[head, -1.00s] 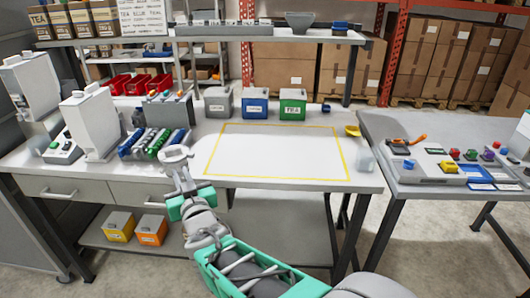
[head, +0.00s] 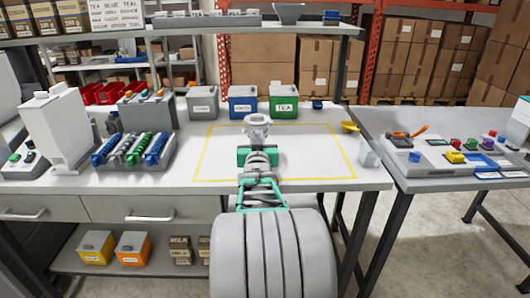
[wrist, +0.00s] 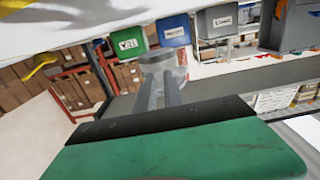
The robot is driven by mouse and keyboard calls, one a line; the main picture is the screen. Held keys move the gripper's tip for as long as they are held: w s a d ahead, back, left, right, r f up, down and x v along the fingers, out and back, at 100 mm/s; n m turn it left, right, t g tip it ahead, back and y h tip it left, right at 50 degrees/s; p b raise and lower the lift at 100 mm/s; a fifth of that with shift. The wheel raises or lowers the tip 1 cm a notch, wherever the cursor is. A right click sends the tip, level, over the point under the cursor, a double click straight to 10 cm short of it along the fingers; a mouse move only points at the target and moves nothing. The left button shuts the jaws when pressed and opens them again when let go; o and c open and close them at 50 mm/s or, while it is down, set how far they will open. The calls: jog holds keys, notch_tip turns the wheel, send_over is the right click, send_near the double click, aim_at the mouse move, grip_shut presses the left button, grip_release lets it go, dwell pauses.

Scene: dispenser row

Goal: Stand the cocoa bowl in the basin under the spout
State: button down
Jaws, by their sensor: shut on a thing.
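My gripper (head: 257,124) is over the yellow-outlined area in the middle of the bench. In the wrist view its two grey fingers (wrist: 160,92) are shut on a pale, see-through round vessel (wrist: 160,66), shown near the fingertips. The vessel shows small in the head view too (head: 257,118); I cannot tell its contents or whether it is the cocoa bowl. A tall white dispenser (head: 62,135) stands at the left of the bench. Its spout and any basin cannot be made out.
Grey (head: 203,104), blue (head: 243,103) and green (head: 284,101) bins stand behind the outlined area. A rack of coloured coils (head: 132,150) is left of it. A yellow scoop (head: 351,127) and clear cup (head: 368,152) are at right. The outlined area is otherwise clear.

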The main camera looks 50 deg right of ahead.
jog(key=shift+s+d+f, duration=0.2)
jog(key=shift+d+f, duration=0.25)
jog(key=shift+f, duration=0.1)
jog(key=shift+s+d+f, duration=0.15)
jog(key=shift+d+f, duration=0.3)
jog(key=shift+f, duration=0.05)
jog(key=shift+s+d+f, duration=0.1)
jog(key=shift+d+f, duration=0.05)
jog(key=shift+f, duration=0.8)
jog(key=shift+s+d+f, duration=0.1)
jog(key=shift+f, duration=0.85)
jog(key=shift+w+f+b, duration=0.1)
jog(key=shift+f+b, duration=0.1)
jog(key=shift+b, duration=0.25)
jog(key=c, duration=1.5)
grip_release()
jog(key=shift+o, duration=0.2)
